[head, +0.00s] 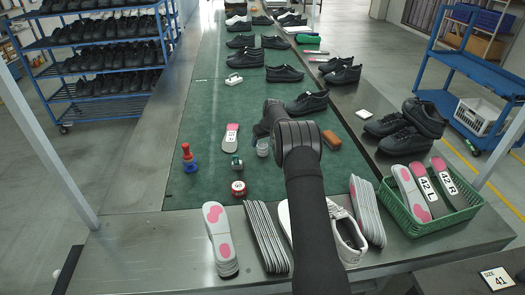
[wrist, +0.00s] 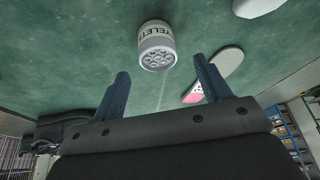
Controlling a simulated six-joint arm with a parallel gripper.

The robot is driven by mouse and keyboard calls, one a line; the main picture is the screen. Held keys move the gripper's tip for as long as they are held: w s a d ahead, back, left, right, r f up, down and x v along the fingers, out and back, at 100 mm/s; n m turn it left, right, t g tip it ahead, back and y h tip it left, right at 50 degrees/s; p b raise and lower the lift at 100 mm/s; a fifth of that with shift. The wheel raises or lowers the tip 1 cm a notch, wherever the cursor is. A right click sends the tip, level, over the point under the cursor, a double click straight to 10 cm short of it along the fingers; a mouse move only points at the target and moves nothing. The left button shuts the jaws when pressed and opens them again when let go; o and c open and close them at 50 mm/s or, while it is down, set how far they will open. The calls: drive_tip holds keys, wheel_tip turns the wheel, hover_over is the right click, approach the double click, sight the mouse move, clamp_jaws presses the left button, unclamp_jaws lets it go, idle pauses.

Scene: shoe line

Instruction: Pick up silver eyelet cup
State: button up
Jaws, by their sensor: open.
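The silver eyelet cup (wrist: 156,47) has a light band with dark "EYELETS" lettering, and its end with several round eyelets faces the wrist camera. In the wrist view it is just beyond my gripper (wrist: 162,76), whose two blue fingers are apart with nothing between them. In the head view the cup (head: 263,147) is on the green mat, close to the left of my arm. My arm hides part of the area around the fingers there.
A red-and-white roll (head: 238,188), a small green-and-white container (head: 237,163) and a red-and-blue item (head: 188,157) stand left of the cup. A brown block (head: 331,140) and black shoe (head: 307,102) are right. The mat's left side is mostly clear.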

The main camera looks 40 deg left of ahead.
sight(263, 145)
drive_tip(key=shift+x, duration=2.55)
drive_tip(key=shift+d, duration=0.15)
drive_tip(key=c, duration=1.1)
drive_tip(key=shift+c, duration=0.2)
